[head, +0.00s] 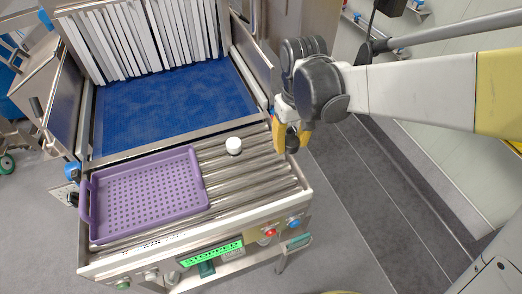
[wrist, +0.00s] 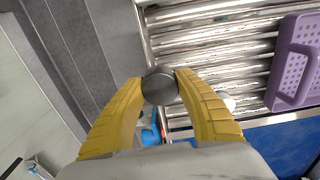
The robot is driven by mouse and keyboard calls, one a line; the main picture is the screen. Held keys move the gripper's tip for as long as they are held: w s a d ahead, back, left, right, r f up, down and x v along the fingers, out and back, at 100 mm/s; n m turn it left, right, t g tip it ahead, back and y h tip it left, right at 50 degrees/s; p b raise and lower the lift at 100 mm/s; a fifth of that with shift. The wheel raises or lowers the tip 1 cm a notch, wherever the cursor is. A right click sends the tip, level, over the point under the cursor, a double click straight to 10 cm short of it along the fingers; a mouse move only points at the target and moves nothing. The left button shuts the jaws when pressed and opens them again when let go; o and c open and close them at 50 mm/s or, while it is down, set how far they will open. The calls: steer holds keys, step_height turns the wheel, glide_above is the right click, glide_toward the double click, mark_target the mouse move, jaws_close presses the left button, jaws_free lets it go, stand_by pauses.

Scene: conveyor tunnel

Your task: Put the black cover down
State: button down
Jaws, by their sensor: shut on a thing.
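My gripper (head: 291,140) is shut on the black cover (head: 292,146), a small dark round piece. In the wrist view the black cover (wrist: 159,86) sits between the two yellow fingertips. In the head view the gripper appears at the right end of the metal rollers, near the edge of the conveyor. The cover seems to be above the surface, but its exact height is hard to tell.
A small white round object (head: 233,146) stands on the rollers (head: 240,175), left of my gripper. A purple perforated tray (head: 204,190) lies on their left part. A blue belt (head: 175,105) leads under white strip curtains (head: 140,35).

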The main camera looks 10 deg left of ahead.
steer(key=b, duration=0.1)
glide_above(265, 177)
step_height(265, 177, down, 4)
steer(key=shift+f, duration=0.25)
steer(key=shift+f+b, duration=0.65)
steer(key=shift+f, duration=1.35)
steer(key=shift+f, duration=0.15)
steer(key=c, duration=0.9)
jaws_free()
steer(key=shift+c, duration=0.2)
